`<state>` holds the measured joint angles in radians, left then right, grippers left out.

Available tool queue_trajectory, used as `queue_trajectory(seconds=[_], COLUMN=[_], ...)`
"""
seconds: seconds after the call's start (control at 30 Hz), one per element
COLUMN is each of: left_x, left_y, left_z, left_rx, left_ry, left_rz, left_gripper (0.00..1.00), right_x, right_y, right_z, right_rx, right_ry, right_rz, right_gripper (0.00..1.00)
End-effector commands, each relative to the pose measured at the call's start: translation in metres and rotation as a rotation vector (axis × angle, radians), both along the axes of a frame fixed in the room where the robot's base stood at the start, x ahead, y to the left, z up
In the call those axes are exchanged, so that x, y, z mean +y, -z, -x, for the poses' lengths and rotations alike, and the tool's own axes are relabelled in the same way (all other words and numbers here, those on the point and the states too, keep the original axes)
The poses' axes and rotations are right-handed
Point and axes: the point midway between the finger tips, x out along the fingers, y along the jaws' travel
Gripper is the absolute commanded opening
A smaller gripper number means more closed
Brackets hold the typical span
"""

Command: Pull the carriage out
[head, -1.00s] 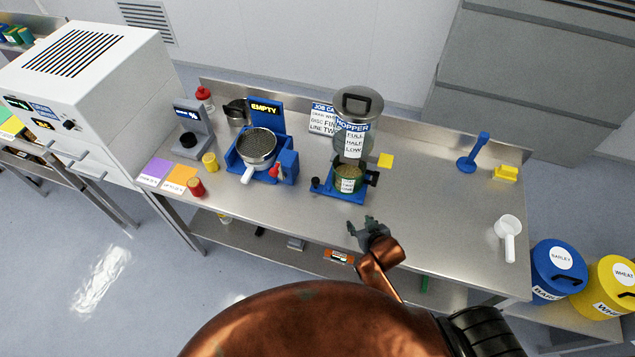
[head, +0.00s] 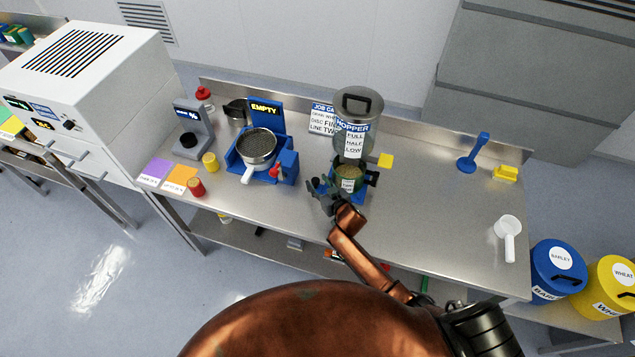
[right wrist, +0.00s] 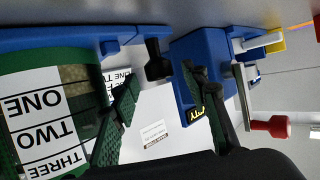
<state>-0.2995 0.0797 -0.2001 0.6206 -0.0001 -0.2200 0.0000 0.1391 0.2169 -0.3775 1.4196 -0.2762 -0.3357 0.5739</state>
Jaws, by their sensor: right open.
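The hopper (head: 352,120) is a clear cylinder with a grey lid and labels FULL, HALF, LOW. A green cup (head: 350,172) with a white label is under it on a blue base (head: 362,197), which appears to be the carriage. In the right wrist view the cup (right wrist: 90,75) reads ONE, TWO, THREE, inverted, beside a blue rail (right wrist: 60,38) with a black knob (right wrist: 157,65). My right gripper (head: 325,188) is open and empty at the base's front left. Its fingers (right wrist: 162,95) straddle the knob in that view; contact cannot be told. My left gripper is out of view.
A blue stand (head: 285,165) with a sieve pan (head: 257,146) and an EMPTY sign is close on the left. A job card (head: 322,118) stands behind.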

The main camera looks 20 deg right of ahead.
Motion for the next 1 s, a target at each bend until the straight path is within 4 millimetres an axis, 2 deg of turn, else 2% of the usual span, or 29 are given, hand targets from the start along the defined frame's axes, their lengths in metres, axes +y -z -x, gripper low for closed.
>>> queue_trajectory(seconds=[0.13,0.4,1.0], left_x=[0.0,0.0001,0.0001], left_y=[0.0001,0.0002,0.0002], left_z=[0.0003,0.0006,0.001], left_rx=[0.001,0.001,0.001], left_ry=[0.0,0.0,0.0], left_rz=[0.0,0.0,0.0], left_gripper=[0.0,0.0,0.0], right_x=[0.002,0.002,0.0018], right_y=[0.0031,0.0033,0.0034], right_z=[-0.0067,-0.0073,-0.0069], right_rx=[0.001,0.001,0.001], right_ry=[0.0,0.0,0.0], right_rz=[0.0,0.0,0.0], right_gripper=[0.41,0.41,0.0])
